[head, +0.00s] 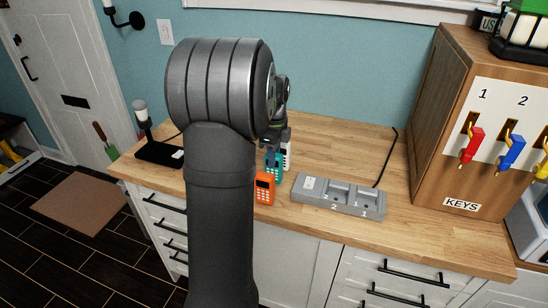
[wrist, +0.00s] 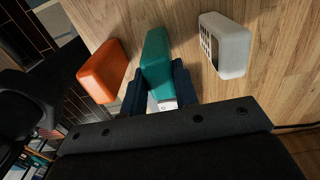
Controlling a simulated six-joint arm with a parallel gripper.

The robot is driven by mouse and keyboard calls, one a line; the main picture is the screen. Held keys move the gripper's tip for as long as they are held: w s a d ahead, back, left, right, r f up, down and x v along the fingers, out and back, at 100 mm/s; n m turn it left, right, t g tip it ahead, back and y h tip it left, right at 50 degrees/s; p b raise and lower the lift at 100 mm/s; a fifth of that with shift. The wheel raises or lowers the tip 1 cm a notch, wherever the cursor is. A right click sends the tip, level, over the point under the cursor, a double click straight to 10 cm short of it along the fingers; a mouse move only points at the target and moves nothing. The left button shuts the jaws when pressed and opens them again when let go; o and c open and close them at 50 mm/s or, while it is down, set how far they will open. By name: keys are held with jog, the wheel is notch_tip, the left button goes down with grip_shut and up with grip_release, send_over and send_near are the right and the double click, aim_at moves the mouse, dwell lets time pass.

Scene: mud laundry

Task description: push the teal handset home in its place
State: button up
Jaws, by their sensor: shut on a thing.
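The teal handset (head: 273,168) is between the fingers of my gripper (head: 277,143), above or on the wooden counter behind the orange handset. In the wrist view the teal handset (wrist: 156,62) has the dark blue fingers of my gripper (wrist: 158,88) closed on both its sides. I cannot tell whether its lower end touches the counter. The grey dock (head: 318,199) lies on the counter to the right of the handset, apart from it. Its visible bays are marked with numbers, 2 and 1, and look empty. My arm hides part of the counter.
An orange handset (head: 264,188) and a white handset (head: 288,154) stand close on either side of the teal one; the wrist view shows both. A wooden key cabinet (head: 440,130) stands at the right. A black cable runs behind the dock. The counter (head: 415,228) in front of the cabinet is clear.

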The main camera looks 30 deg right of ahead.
jog(key=shift+r, duration=2.4)
jog(key=s+d+r, duration=0.3)
jog(key=s+d, duration=1.7)
jog(key=s, duration=0.1)
jog(key=shift+a+f, duration=0.15)
jog(key=shift+f, duration=0.95)
jog(key=shift+a+f, duration=0.1)
jog(key=shift+f, duration=0.95)
jog(key=shift+f, duration=0.4)
jog(key=shift+f, duration=0.2)
jog(key=shift+f, duration=0.7)
